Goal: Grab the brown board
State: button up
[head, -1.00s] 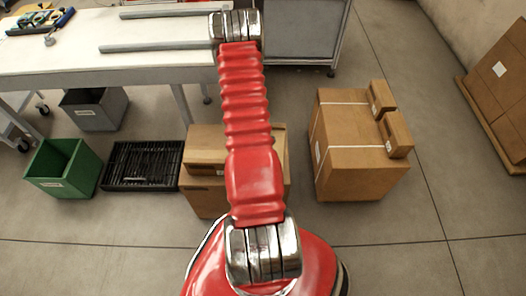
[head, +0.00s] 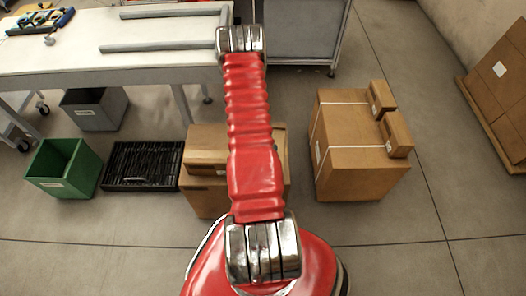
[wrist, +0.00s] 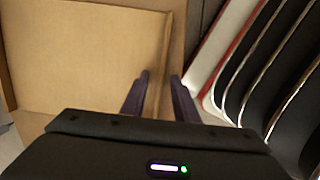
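In the wrist view a flat brown board (wrist: 85,50) fills the upper left, with its right edge running down between my fingers. My gripper (wrist: 162,80) has its two dark fingers apart, one on each side of that edge. A gap shows between the fingers, and I see no firm contact with the board. The lower part of the board is hidden behind my gripper body. In the head view my gripper is out of sight, and I cannot make out which brown surface there is this board.
Black reels with pale rims (wrist: 265,60) stand close on the right in the wrist view. In the head view there is a white table (head: 100,60), a green bin (head: 62,168), a black crate (head: 143,166) and a large carton (head: 360,165). Open floor lies at front right.

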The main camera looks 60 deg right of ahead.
grip_shut()
dwell(0.3)
jog(key=shift+r, duration=0.2)
